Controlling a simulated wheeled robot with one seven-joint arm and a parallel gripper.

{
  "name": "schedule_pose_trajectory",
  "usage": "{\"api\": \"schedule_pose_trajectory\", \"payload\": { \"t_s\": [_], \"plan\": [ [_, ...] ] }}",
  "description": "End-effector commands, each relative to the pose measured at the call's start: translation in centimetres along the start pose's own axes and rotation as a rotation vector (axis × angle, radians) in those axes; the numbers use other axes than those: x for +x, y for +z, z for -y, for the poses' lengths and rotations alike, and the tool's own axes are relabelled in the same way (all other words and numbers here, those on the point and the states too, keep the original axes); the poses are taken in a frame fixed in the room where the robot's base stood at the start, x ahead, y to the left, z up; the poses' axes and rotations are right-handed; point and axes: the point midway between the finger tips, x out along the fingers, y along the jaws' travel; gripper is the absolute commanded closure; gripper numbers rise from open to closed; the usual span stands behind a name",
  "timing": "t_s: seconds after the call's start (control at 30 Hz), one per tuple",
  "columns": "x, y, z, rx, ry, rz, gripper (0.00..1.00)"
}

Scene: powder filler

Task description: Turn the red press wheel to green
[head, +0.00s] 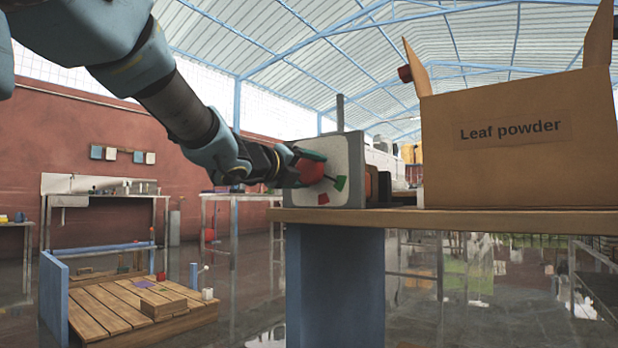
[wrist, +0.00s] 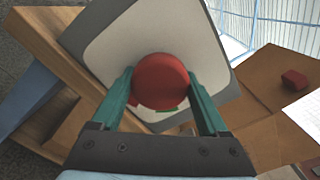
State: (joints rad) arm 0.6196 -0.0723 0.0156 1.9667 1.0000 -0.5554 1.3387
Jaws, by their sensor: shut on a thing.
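The red press wheel (head: 309,170) sits on the pale face of a grey press panel (head: 350,155) at the table's left end. In the wrist view the round red wheel (wrist: 160,80) lies between the two green fingers of my gripper (wrist: 165,88). My gripper (head: 303,167) is shut on the wheel in the head view. A green mark (head: 341,183) and a red mark (head: 323,199) show on the panel face. A dark pointer reaches right from the wheel toward the green mark; its exact alignment is hard to tell.
A cardboard box (head: 520,165) labelled "Leaf powder" stands on the wooden tabletop (head: 450,222) to the right of the panel. A small red thing (wrist: 294,80) shows at the right in the wrist view. A low wooden platform (head: 130,305) stands on the floor at left.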

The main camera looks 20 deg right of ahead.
Motion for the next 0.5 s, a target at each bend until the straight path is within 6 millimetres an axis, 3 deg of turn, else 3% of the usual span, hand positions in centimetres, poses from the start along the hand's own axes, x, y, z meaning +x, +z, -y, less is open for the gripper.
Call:
{"api": "schedule_pose_trajectory", "payload": {
  "t_s": [0.43, 0.47, 0.5],
  "plan": [
    [0.04, -0.12, -0.11, 0.008, 0.002, -0.002, 0.78],
    [0.04, -0.12, -0.10, 0.008, 0.002, -0.002, 0.19],
    [0.04, -0.12, -0.10, 0.008, 0.002, -0.002, 0.15]
  ]
}}
